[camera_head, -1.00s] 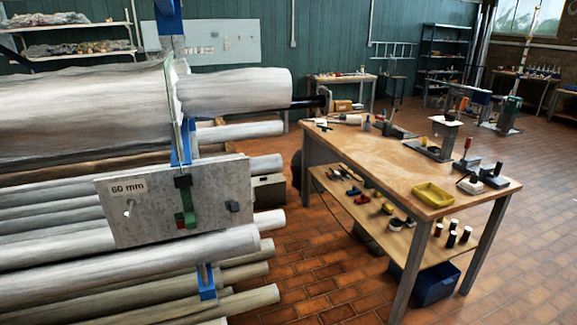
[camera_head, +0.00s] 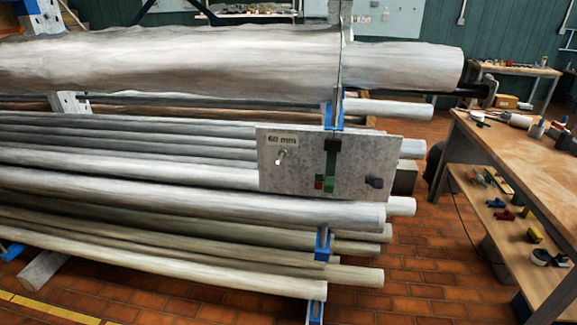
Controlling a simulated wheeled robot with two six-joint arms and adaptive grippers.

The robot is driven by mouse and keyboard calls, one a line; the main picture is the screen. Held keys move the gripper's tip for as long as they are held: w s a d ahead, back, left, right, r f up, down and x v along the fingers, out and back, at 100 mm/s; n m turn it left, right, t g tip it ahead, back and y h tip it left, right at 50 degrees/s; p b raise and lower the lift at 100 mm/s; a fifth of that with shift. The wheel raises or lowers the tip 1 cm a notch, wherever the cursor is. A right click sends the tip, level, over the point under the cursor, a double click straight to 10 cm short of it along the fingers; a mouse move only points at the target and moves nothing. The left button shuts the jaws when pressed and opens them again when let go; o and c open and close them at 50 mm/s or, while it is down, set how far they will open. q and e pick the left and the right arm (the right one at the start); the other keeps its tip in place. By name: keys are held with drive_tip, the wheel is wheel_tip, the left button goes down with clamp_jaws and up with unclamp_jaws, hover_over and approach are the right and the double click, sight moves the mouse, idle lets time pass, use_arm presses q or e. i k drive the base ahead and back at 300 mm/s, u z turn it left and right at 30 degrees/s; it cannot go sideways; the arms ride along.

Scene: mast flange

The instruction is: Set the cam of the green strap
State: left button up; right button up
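A grey metal plate (camera_head: 358,158) with a "60 mm" label hangs in front of the stacked poles, right of centre. A green strap piece (camera_head: 331,160) runs down the plate's middle, with a black block (camera_head: 333,145) at its top and a small red part (camera_head: 319,182) at its lower left. The block could be the cam, but its setting is too small to tell. A pin (camera_head: 282,158) stands out at the plate's left and a dark knob (camera_head: 374,182) at its right. Neither of my grippers shows.
A large pale mast (camera_head: 180,62) lies across the top, above several stacked poles (camera_head: 150,200) on a blue rack (camera_head: 323,243). A wooden workbench (camera_head: 510,150) with tools stands at the right. Brick floor (camera_head: 430,270) is open between rack and bench.

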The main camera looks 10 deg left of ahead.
sight(374, 182)
drive_tip(key=k, duration=0.5)
drive_tip(key=z, duration=1)
drive_tip(key=i, duration=0.7)
drive_tip(key=u, duration=1.05)
